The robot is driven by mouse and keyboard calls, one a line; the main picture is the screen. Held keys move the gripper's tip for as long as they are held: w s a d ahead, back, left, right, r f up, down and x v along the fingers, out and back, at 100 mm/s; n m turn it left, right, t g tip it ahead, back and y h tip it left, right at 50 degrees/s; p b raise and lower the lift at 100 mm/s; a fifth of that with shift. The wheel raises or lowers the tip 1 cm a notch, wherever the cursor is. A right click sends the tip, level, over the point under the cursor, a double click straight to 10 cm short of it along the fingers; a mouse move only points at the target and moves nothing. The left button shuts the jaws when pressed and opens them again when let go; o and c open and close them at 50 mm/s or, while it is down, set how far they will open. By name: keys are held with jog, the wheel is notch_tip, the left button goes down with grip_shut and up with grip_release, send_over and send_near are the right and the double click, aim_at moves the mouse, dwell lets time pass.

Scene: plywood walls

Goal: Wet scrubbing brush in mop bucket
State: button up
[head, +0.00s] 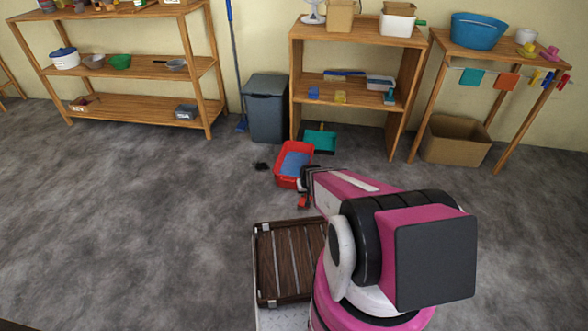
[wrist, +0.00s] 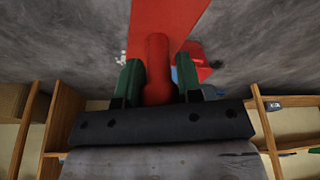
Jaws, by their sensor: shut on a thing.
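A red mop bucket (head: 281,180) with blue water (head: 292,164) in it stands on the grey floor. My gripper (wrist: 157,88) is shut on the red handle of the scrubbing brush (wrist: 157,62), between its green fingers. In the head view the brush (head: 303,203) shows as a small red piece below my gripper, at the near right side of the bucket. It looks outside the bucket; its height above the floor is hard to tell. In the wrist view, part of the bucket (wrist: 199,72) shows behind the brush. The brush's bristles are not visible.
A teal dustpan (head: 320,139) lies just behind the bucket. A small black thing (head: 261,166) lies on the floor to its left. A grey bin (head: 267,110) and a wooden shelf (head: 348,115) stand at the wall. The floor to the left is clear.

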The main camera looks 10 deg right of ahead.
jog(key=shift+f, duration=2.15)
jog(key=shift+r, duration=0.1)
dwell(0.6)
jog(key=shift+r, duration=1.95)
